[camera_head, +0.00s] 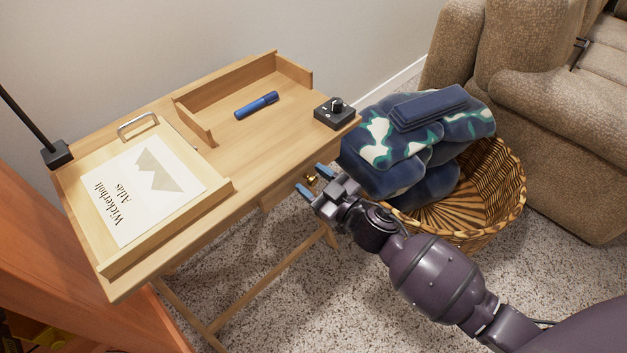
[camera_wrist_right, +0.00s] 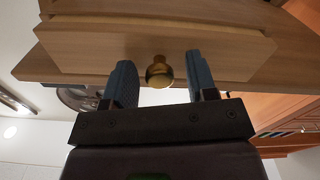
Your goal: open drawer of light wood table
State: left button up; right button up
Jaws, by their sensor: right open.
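The light wood table (camera_head: 240,155) stands against the wall on the left and middle of the head view. Its drawer front (camera_wrist_right: 230,52) fills the upper part of the right wrist view. A round brass knob (camera_wrist_right: 159,72) sticks out from the drawer front; it also shows in the head view (camera_head: 311,181). My right gripper (camera_head: 313,183) is open at the knob. In the right wrist view its two blue fingers (camera_wrist_right: 160,82) stand one on each side of the knob, with gaps between. My left gripper is not in view.
On the table are a white atlas (camera_head: 140,188), a blue cylinder (camera_head: 256,105) and a small black device with a dial (camera_head: 334,112). A wicker basket (camera_head: 490,205) with blue patterned cloth (camera_head: 400,150) stands close beside my right arm. A brown sofa (camera_head: 560,110) is behind it.

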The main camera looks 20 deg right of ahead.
jog(key=shift+c, duration=0.3)
grip_shut()
jog(key=shift+s, duration=0.1)
pick_arm(q)
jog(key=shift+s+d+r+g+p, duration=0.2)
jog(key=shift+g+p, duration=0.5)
jog(key=shift+p, duration=1.25)
pick_arm(e)
jog(key=v, duration=1.7)
jog(key=shift+s, duration=0.25)
jog(key=shift+d, duration=0.15)
jog(key=shift+o, duration=0.3)
grip_release()
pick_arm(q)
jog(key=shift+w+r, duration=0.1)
